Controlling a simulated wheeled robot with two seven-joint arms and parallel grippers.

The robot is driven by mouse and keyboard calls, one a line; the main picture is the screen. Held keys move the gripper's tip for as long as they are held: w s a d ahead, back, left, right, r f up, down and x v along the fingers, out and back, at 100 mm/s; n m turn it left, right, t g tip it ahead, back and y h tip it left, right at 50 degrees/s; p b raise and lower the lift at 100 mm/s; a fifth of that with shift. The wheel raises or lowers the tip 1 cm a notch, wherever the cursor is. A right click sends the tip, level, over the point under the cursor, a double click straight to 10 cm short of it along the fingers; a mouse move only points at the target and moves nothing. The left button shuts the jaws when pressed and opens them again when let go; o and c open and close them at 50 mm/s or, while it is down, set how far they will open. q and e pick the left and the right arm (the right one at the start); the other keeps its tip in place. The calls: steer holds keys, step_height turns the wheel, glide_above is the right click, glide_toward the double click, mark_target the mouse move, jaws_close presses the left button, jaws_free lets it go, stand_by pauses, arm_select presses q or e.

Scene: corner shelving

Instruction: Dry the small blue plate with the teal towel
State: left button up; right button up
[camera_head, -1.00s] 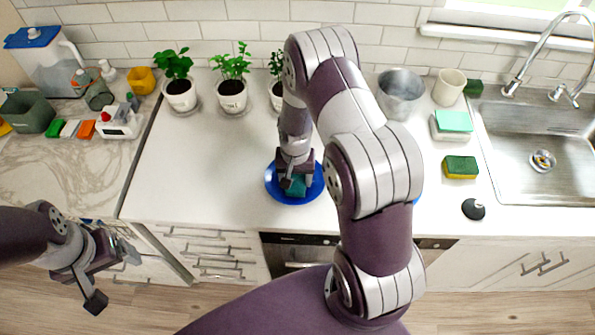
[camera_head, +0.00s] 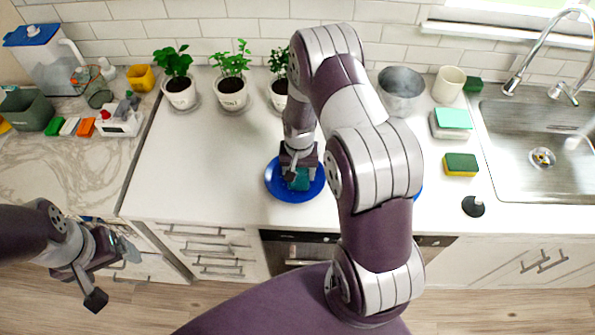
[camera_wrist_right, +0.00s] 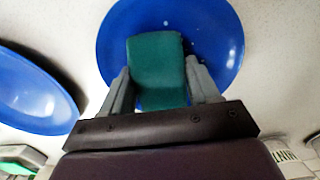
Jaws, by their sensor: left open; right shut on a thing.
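The small blue plate (camera_head: 281,189) lies on the white counter, partly hidden by my right gripper in the head view. It also shows in the right wrist view (camera_wrist_right: 215,35), with a few pale specks on its surface. My right gripper (camera_head: 298,180) is shut on the teal towel (camera_head: 302,184), which shows as a folded teal block in the right wrist view (camera_wrist_right: 157,70). The towel is over the plate; whether it presses on it I cannot tell exactly. My left gripper (camera_head: 104,276) is open and empty, low at the left, in front of the cabinets.
A second blue plate (camera_wrist_right: 30,95) lies beside the first, mostly hidden by my right arm in the head view. Potted plants (camera_head: 231,93) stand behind. A sponge (camera_head: 461,164), a black stopper (camera_head: 473,206) and the sink (camera_head: 520,140) are at right.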

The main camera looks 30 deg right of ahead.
mark_target(299, 170)
step_height(299, 170, up, 6)
steer(key=p, duration=0.4)
steer(key=shift+p, duration=0.35)
steer(key=shift+r+p, duration=0.4)
steer(key=shift+r, duration=0.1)
step_height(299, 170, up, 2)
steer(key=shift+r+p, duration=0.1)
steer(key=shift+p, duration=0.75)
steer(key=shift+f, duration=0.25)
